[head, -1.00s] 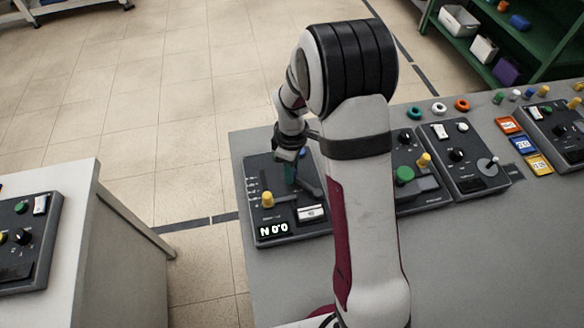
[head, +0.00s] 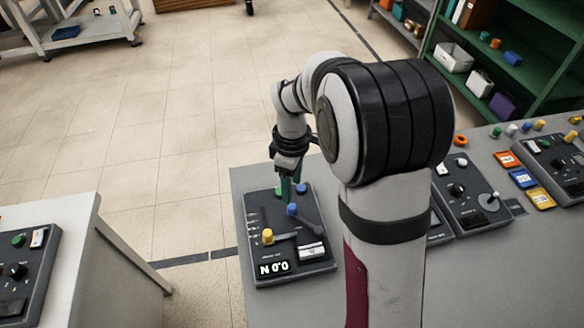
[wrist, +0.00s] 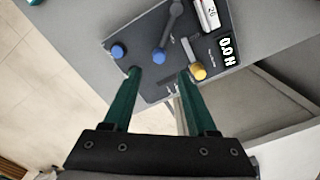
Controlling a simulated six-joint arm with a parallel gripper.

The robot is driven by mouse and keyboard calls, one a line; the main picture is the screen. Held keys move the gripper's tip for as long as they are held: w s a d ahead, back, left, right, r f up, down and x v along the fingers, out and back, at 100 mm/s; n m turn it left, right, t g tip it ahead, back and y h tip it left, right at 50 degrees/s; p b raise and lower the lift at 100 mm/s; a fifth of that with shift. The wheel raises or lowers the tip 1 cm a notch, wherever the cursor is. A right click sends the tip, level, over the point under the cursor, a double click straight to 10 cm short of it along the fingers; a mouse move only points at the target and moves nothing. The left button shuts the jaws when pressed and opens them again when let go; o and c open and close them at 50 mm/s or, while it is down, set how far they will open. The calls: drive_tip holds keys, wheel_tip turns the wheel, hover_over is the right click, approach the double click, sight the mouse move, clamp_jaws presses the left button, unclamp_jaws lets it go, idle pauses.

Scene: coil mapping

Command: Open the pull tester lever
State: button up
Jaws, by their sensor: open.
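The pull tester panel (head: 285,263) is a dark box at the table's left end, with a display reading N 0.0 (head: 272,268). A dark lever (head: 306,222) with a blue knob (head: 292,209) lies across it; in the wrist view the lever's blue knob (wrist: 160,55) sits just ahead of the fingertips, between their lines. A yellow knob (head: 267,236) is nearer the display; it shows close to the right finger in the wrist view (wrist: 198,72). My gripper (head: 287,197), with teal fingers, is open and empty above the panel's far part. It also shows in the wrist view (wrist: 159,73).
Another blue knob (head: 301,188) stands at the panel's far edge, beside the fingers. More control panels (head: 462,186) and coloured trays (head: 522,178) lie to the right. A separate white table (head: 70,215) stands at left, across a floor gap.

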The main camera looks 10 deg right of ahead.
wheel_tip(320, 180, up, 6)
drive_tip(key=shift+r, duration=0.25)
drive_tip(key=shift+s, duration=0.1)
idle(0.4)
drive_tip(key=s+a+r+m+y, duration=0.1)
drive_tip(key=s+a+m, duration=0.2)
drive_tip(key=s+m, duration=1.3)
drive_tip(key=s, duration=0.9)
drive_tip(key=shift+s+r+m+y, duration=0.15)
drive_tip(key=shift+s+m+y, duration=0.15)
drive_tip(key=shift+s+y, duration=0.1)
